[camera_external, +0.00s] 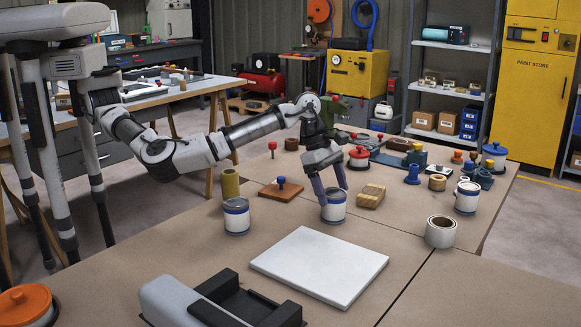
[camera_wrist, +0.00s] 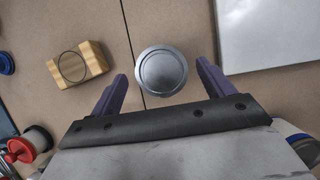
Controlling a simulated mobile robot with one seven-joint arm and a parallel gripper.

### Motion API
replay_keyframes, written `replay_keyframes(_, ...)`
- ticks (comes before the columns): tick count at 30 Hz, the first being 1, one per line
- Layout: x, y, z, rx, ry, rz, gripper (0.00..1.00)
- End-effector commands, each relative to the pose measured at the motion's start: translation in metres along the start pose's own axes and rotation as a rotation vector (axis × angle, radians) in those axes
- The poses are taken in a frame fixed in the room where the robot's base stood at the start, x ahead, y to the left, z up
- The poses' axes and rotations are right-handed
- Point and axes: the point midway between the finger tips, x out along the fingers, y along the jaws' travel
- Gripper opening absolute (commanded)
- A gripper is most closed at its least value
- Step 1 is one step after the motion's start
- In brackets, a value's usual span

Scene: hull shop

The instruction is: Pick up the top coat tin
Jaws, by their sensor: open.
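Three similar white tins with blue bands and grey lids stand on the workbench; I cannot read their labels to tell which is the top coat tin. The middle tin (camera_external: 334,208) is below my gripper (camera_external: 333,195), whose purple fingers reach down on either side of its top. In the wrist view its round lid (camera_wrist: 162,70) lies between the open fingertips of my gripper (camera_wrist: 162,76), with a gap to each side. Another tin (camera_external: 236,217) stands to the left, and a third tin (camera_external: 467,199) to the right.
A wooden block (camera_external: 370,196) sits close to the right of the middle tin. A white slab (camera_external: 320,264) lies in front. A tape roll (camera_external: 441,232) stands at right. Several small items crowd the back.

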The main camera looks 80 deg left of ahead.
Motion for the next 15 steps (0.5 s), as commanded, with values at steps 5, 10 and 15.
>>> replay_keyframes(5,0.023,-0.004,0.001,0.001,0.002,-0.002,0.81)
replay_keyframes(10,0.045,-0.003,-0.001,0.000,0.001,0.000,0.81)
replay_keyframes(15,0.049,-0.003,-0.001,0.000,-0.001,0.001,0.81)
